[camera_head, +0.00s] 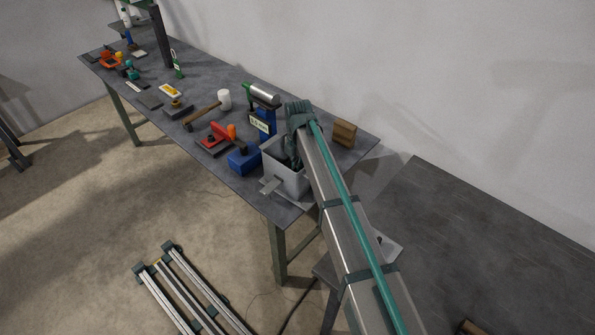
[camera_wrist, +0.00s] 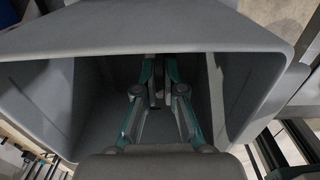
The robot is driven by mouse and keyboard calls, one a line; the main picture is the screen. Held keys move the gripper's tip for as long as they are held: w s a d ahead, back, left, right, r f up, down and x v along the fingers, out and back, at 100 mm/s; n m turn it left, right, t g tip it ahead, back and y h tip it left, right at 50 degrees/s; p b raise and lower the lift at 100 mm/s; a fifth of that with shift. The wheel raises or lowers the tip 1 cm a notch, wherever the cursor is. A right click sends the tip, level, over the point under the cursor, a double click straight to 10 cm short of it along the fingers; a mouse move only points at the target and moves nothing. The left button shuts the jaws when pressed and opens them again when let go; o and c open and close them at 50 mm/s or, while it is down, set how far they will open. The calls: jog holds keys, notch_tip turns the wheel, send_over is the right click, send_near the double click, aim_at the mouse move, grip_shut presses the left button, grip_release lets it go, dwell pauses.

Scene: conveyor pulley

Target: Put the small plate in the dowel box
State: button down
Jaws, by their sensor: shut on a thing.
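The grey open box (camera_head: 291,184), which I take for the dowel box, stands at the near right end of the workbench. My gripper (camera_head: 292,160) reaches down into it from above. In the wrist view the box's grey wall (camera_wrist: 90,37) frames my gripper (camera_wrist: 158,98), whose fingers are nearly together inside the box. A small, dim thing between the fingertips seems to be the small plate (camera_wrist: 158,93); its outline is mostly hidden. A pale strip (camera_wrist: 215,100) shows along the inner right side. I cannot tell whether the held thing touches the floor of the box.
A small light-grey flat piece (camera_head: 271,186) juts at the box's front left. A blue block (camera_head: 244,160), a red tool (camera_head: 217,138) and a blue stand (camera_head: 262,124) crowd its left. A wooden block (camera_head: 344,133) lies behind right. Aluminium rails (camera_head: 190,290) lie on the floor.

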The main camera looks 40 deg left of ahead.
jog(key=shift+f+p, duration=0.6)
jog(key=shift+f, duration=1.25)
jog(key=c, duration=1.7)
grip_release()
jog(key=shift+f, duration=0.2)
jog(key=shift+c, duration=0.2)
jog(key=o, duration=0.5)
jog(key=shift+c, duration=0.2)
jog(key=shift+r, duration=0.1)
notch_tip(320, 180, up, 12)
jog(key=b, duration=0.4)
jog(key=shift+d+r, duration=0.1)
jog(key=shift+d, duration=0.05)
notch_tip(320, 180, down, 12)
jog(key=p, duration=0.4)
jog(key=shift+r+b, duration=0.35)
jog(key=shift+r, duration=0.55)
